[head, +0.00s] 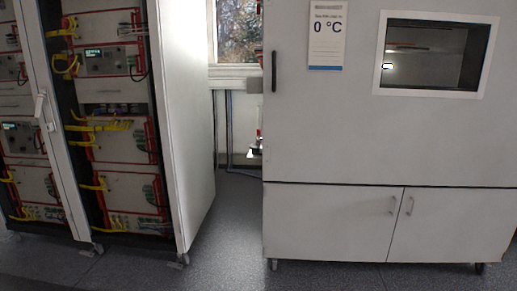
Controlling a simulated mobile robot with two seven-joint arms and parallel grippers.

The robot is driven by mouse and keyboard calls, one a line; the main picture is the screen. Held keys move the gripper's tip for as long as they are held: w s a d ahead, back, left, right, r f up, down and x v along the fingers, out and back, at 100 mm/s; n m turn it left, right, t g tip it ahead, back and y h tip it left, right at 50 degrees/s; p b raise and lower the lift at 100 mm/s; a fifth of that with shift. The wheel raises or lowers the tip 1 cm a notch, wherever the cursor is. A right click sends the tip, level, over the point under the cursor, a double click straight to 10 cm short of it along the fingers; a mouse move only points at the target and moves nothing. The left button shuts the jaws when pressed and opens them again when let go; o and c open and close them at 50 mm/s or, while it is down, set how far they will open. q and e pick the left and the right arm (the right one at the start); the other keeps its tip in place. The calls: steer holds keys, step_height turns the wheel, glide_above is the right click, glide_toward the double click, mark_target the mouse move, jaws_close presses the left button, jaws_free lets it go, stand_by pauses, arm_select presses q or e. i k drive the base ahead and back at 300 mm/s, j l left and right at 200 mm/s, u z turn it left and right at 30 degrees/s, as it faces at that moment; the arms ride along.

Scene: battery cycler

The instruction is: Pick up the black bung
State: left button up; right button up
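I see no black bung in the head view. Neither of my grippers shows in this view. A large light grey chamber (333,133) with a "0 °C" sign (326,36) and a dark window (431,54) fills the right half. Its upper door has a dark vertical handle (274,71) at the left edge and looks shut.
Battery cycler racks (112,160) with yellow cables and red-edged modules stand at the left. A gap of bare grey floor (234,215) lies between racks and chamber, with a window (239,32) behind. Two shut lower cabinet doors (340,223) stand on castors.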

mark_target(255, 147)
steer(key=i+j+z, duration=0.2)
steer(key=i+z, duration=0.25)
steer(key=i+j+z, duration=0.25)
steer(key=z, duration=0.15)
steer(key=j, duration=0.1)
